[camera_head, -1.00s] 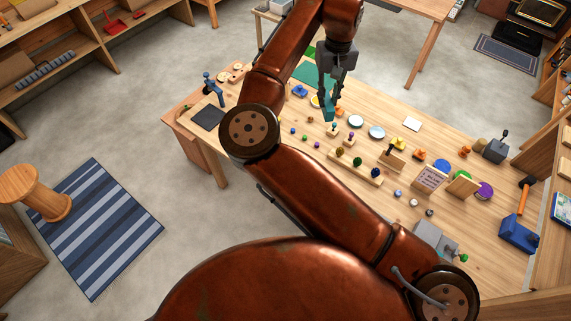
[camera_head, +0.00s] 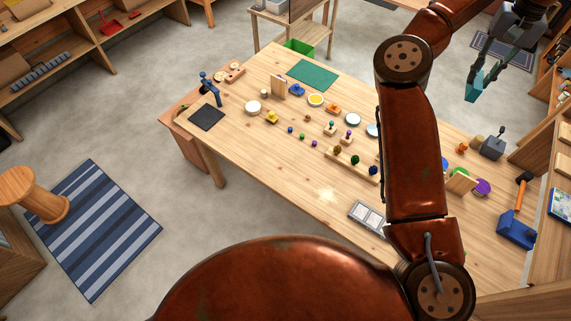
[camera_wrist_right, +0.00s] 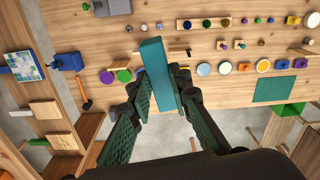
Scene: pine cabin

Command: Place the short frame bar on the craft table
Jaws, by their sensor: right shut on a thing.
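My right gripper (camera_head: 488,68) is shut on a teal bar (camera_head: 476,86), which I take to be the short frame bar. The bar also shows between the fingers in the right wrist view (camera_wrist_right: 160,75), its far end sticking out past the fingertips. The gripper holds it in the air near the far edge of the wooden craft table (camera_head: 285,175), toward the right. In the wrist view the table top (camera_wrist_right: 210,55) lies below and ahead of the bar, apart from it. My left gripper is not in view.
Many small items crowd the table's middle, including a knob rack (camera_head: 350,165) and plates (camera_head: 353,119). A green mat (camera_head: 313,74) and dark square (camera_head: 206,117) lie left. A grey two-pane frame (camera_head: 367,215) lies near the front edge. Bare wood shows at front left.

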